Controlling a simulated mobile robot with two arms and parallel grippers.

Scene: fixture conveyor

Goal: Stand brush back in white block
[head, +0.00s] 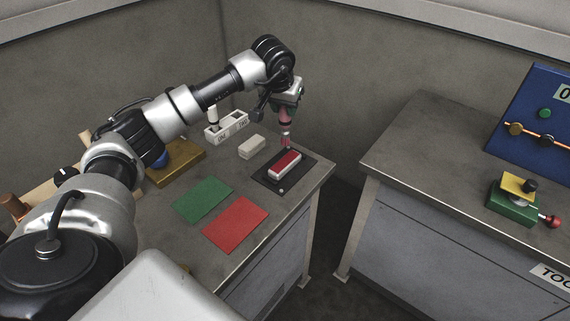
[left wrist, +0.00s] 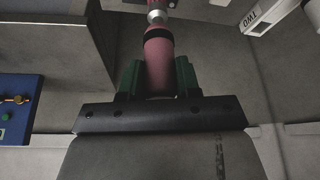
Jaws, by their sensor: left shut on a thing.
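My left gripper (head: 287,106) is shut on the brush (head: 286,125), whose pink-maroon handle hangs down roughly upright. In the left wrist view the brush (left wrist: 158,58) sits between the green fingers of my left gripper (left wrist: 158,80), with a black band and a pale metal part beyond. In the head view its lower end is close above the far end of a red-topped white piece; I cannot tell whether they touch. A white block (head: 234,127) with labels stands to the left, with a white peg-like thing upright at its left end. Part of it shows in the left wrist view (left wrist: 268,14), labelled TWO. My right gripper is out of view.
The red-topped piece (head: 284,166) lies on a dark plate (head: 264,183). A small cream block (head: 252,147), green mat (head: 202,199) and red mat (head: 235,223) lie nearby. A gap separates this bench from the right-hand bench (head: 425,150).

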